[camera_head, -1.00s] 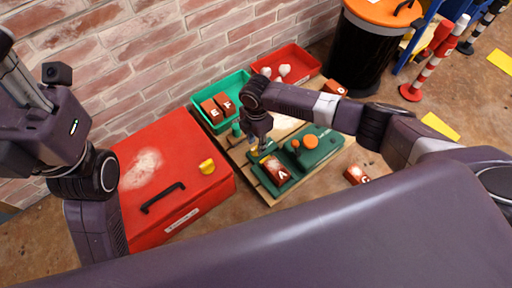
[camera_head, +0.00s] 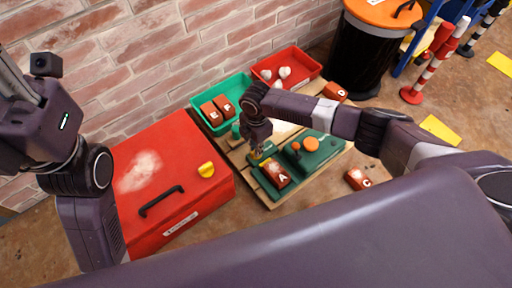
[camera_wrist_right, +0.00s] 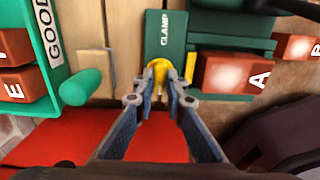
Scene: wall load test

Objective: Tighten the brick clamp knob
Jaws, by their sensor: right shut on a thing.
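The brick clamp (camera_wrist_right: 166,35) is a green block labelled CLAMP, on a green fixture (camera_head: 322,155) on a wooden pallet. Its yellow knob (camera_wrist_right: 158,72) sits at the block's near end in the right wrist view. My right gripper (camera_wrist_right: 160,88) is shut on the knob, one finger on each side. In the head view the right gripper (camera_head: 258,152) reaches down to the clamp and partly hides the knob. Brick A (camera_head: 275,173) lies beside the clamp in the fixture and also shows in the right wrist view (camera_wrist_right: 235,72). My left gripper's fingers are outside the head view.
A red case (camera_head: 165,165) with a black handle stands left of the pallet. A green bin (camera_head: 212,120) holds bricks E and F; a red bin (camera_head: 290,62) holds white lumps. Brick C (camera_head: 357,179) lies on the floor at right. A black barrel (camera_head: 362,50) stands behind.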

